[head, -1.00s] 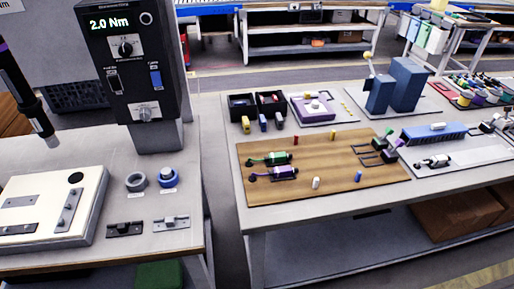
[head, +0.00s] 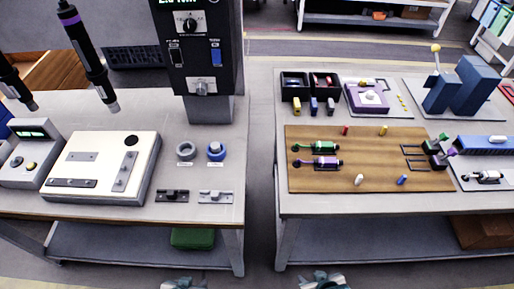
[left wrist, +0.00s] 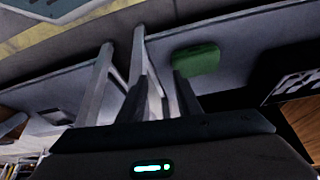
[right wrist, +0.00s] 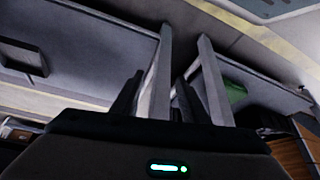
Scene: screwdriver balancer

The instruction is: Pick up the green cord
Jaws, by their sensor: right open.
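A small tool with a thin green cord (head: 306,145) lies on the brown wooden board (head: 365,180) on the right-hand table. A tool with purple parts (head: 322,162) lies just in front of it. Another small green piece (head: 443,138) shows at the board's right end; whether it is cord is too small to tell. My left gripper (left wrist: 163,88) is open and empty in the left wrist view. My right gripper (right wrist: 155,88) is open and empty in the right wrist view. Both are low in front of the tables, far from the cord.
A left-hand table holds a white fixture (head: 100,160), rings (head: 216,150) and a black torque unit (head: 200,45). Dark screwdrivers (head: 90,60) hang above it. A gap separates the tables. A green box (head: 193,238) sits on the lower shelf. Pegs (head: 402,180) stand on the board.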

